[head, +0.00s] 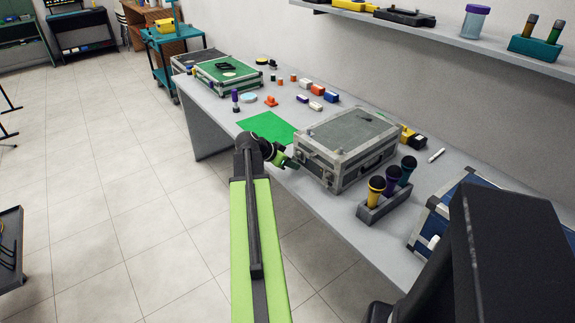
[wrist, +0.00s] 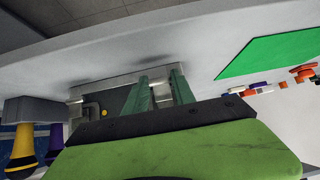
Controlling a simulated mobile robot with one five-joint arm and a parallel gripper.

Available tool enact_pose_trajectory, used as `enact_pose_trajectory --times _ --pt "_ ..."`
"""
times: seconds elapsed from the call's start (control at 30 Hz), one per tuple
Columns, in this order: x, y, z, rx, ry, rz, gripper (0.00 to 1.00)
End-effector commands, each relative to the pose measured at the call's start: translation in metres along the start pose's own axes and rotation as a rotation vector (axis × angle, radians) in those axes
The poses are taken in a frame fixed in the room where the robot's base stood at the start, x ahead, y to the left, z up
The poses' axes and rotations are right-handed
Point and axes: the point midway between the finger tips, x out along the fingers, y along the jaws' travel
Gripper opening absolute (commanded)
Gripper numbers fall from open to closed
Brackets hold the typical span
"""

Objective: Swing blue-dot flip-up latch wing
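The grey hard case (head: 345,145) with metal edges lies closed on the long table. My gripper (head: 291,163) is at its left end, close to the case wall. In the wrist view, the two green fingers of my gripper (wrist: 161,76) stand apart and point at the case's dark side (wrist: 117,101). A pale metal part of the case shows between them; I cannot tell if they touch it. A metal latch piece (wrist: 89,111) with a yellow dot (wrist: 104,113) sits left of the fingers. No blue dot can be made out in either view.
A rack with several microphones (head: 382,203) stands right of the case, and a blue case (head: 440,215) beyond it. A green mat (head: 267,127) lies left of the case. Small coloured blocks (head: 317,90) lie farther back. A wall shelf (head: 450,37) hangs above.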

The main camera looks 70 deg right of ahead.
Motion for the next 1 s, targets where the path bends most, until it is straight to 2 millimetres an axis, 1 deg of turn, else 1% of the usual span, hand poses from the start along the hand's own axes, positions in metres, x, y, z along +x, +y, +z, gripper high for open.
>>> enact_pose_trajectory --times 0.03,0.13,0.23,0.4,0.67,0.87,1.0 --pt "-0.001 0.0 -0.001 0.0 0.001 0.0 0.18" --pt "-0.001 0.0 -0.001 0.0 0.001 0.0 0.05" --pt "-0.002 0.0 -0.001 -0.001 0.002 -0.001 0.04" --pt "-0.011 0.0 0.002 0.0 0.001 -0.001 0.05" --pt "-0.011 0.0 0.002 0.0 0.001 -0.001 0.04" --pt "-0.021 -0.001 0.003 -0.001 0.001 -0.003 0.05" --pt "-0.02 -0.001 0.004 -0.001 0.001 -0.002 0.05"
